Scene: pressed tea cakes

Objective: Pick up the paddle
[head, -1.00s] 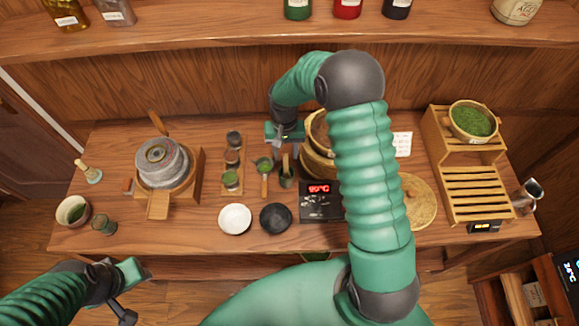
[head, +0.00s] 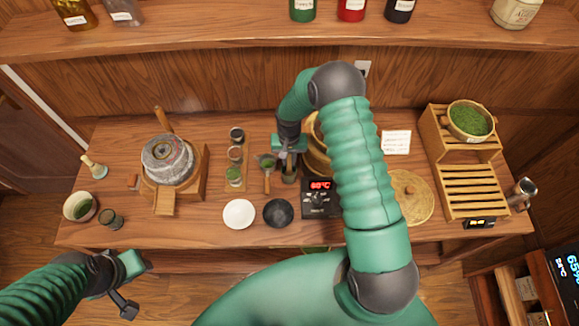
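My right gripper (head: 289,164) points down at a small dark cup (head: 289,177) on the counter. In the earlier picture a thin wooden stick, likely the paddle, stands in that cup; now my gripper hides most of it. The fingers are around or just above the cup's mouth, and I cannot tell if they have closed on the stick. A scoop with green powder and a wooden handle (head: 267,181) lies just left of the cup. My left gripper (head: 136,283) is at lower left, away from the counter's objects; its finger opening is unclear.
A bamboo steamer (head: 318,160) stands close right of my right gripper, partly behind my arm. A stone mill (head: 167,160) stands left; a wooden rack (head: 476,192) right.

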